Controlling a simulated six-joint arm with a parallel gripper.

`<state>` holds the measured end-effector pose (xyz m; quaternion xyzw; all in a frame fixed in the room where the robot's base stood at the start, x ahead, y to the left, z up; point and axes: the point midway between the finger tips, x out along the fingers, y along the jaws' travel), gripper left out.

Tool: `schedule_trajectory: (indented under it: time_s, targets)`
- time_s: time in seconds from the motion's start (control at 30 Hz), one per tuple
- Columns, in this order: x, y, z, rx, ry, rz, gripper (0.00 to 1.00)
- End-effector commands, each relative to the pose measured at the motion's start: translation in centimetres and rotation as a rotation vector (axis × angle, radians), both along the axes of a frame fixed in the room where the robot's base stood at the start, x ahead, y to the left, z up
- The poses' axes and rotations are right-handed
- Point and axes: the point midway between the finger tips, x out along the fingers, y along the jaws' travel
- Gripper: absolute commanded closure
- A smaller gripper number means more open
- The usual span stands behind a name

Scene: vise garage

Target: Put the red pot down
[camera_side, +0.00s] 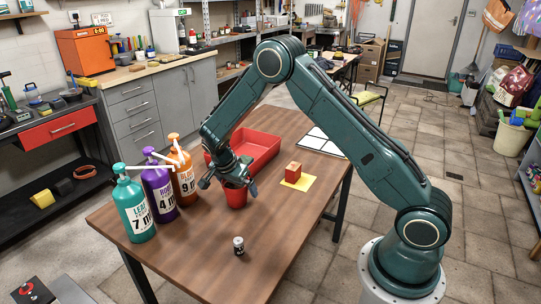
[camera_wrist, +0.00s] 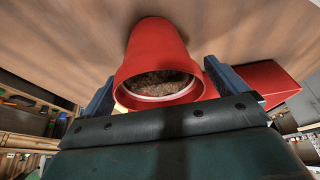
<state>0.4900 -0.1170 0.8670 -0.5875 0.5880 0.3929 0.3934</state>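The red pot (camera_side: 236,196) is filled with dark soil and stands upright on the wooden table, or very close above it; its base contact is hard to make out. My gripper (camera_side: 229,185) points down over the pot, with one finger on each side. In the wrist view the soil-filled red pot (camera_wrist: 157,60) lies between the two blue fingers of my gripper (camera_wrist: 160,70), and narrow gaps show beside the pot's wall. The fingers look spread wider than the pot, so my gripper appears open around it.
A red tray (camera_side: 262,152) is behind the pot. A red block (camera_side: 293,169) sits on a yellow square (camera_side: 298,184) to the right. Teal, purple and orange pump bottles (camera_side: 134,205) stand left. A small dark-and-white jar (camera_side: 239,245) is in front. The front table area (camera_side: 200,260) is clear.

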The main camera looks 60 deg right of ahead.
Motion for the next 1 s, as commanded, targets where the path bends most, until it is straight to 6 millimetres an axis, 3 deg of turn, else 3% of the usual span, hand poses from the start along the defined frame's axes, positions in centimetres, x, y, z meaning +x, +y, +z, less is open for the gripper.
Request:
schedule_trajectory:
  time_s: [0.47, 0.67, 1.0]
  targets:
    - [0.1, 0.2, 0.8, 0.000, -0.001, 0.002, 0.02]
    - [0.1, 1.0, 2.9, 0.000, -0.003, 0.001, 0.02]
    - [0.1, 3.2, 7.9, 0.000, -0.004, 0.003, 0.02]
